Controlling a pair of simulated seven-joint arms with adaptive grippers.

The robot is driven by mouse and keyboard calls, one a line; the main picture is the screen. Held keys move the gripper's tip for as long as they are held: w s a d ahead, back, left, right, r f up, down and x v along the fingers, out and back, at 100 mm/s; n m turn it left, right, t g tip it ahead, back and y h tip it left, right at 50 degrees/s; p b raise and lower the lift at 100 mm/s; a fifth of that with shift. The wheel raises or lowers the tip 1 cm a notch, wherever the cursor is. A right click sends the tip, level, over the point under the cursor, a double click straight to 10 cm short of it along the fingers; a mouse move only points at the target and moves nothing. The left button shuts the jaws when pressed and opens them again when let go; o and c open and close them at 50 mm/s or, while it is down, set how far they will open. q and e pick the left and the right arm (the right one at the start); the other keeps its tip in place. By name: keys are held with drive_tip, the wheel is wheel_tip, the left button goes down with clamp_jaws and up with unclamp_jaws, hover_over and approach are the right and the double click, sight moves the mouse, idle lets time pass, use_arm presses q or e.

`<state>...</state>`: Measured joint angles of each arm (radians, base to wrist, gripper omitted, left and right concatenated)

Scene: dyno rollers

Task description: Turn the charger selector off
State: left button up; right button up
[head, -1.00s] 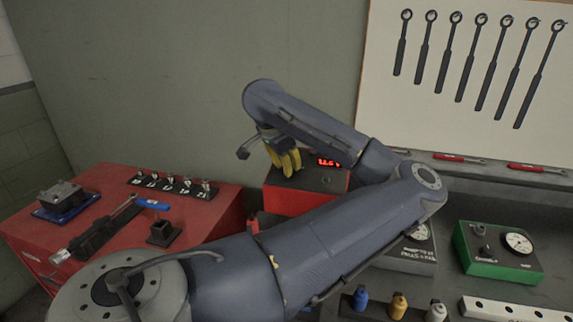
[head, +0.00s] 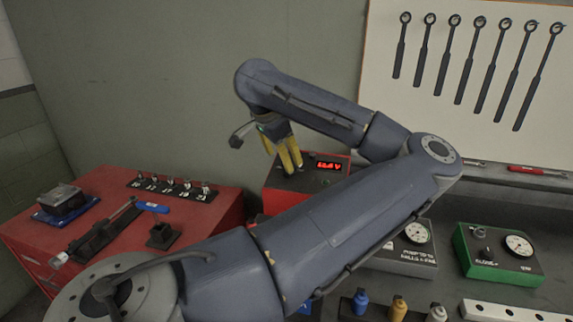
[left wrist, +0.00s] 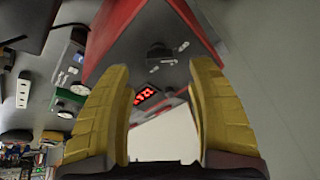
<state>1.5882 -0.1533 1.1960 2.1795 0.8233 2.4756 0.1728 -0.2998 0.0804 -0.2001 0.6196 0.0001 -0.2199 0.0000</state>
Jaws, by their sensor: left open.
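The charger is a red box (head: 285,203) with a grey top panel and a lit red display (head: 328,166), standing at the back of the bench. In the left wrist view its dark selector knob (left wrist: 159,52) sits on the grey panel with white marks around it, and the display (left wrist: 146,96) shows nearer the grip. My left gripper (head: 289,166) has yellow fingers pointing down over the charger's left part. In the left wrist view the gripper (left wrist: 160,68) is open and empty, with the knob seen between and beyond its fingertips. My right gripper is out of view.
A red cabinet (head: 225,208) with tools stands at left. A green gauge box (head: 500,262), a grey gauge box (head: 405,258) and small bottles (head: 398,306) are at right. A wall (head: 190,80) rises close behind the charger. My left arm crosses the middle.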

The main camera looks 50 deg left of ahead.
use_arm(q)
drive_tip(key=a+v, duration=0.1)
drive_tip(key=v, duration=0.5)
drive_tip(key=shift+d+r, duration=0.4)
drive_tip(key=shift+d, duration=0.15)
drive_tip(key=shift+s, duration=0.15)
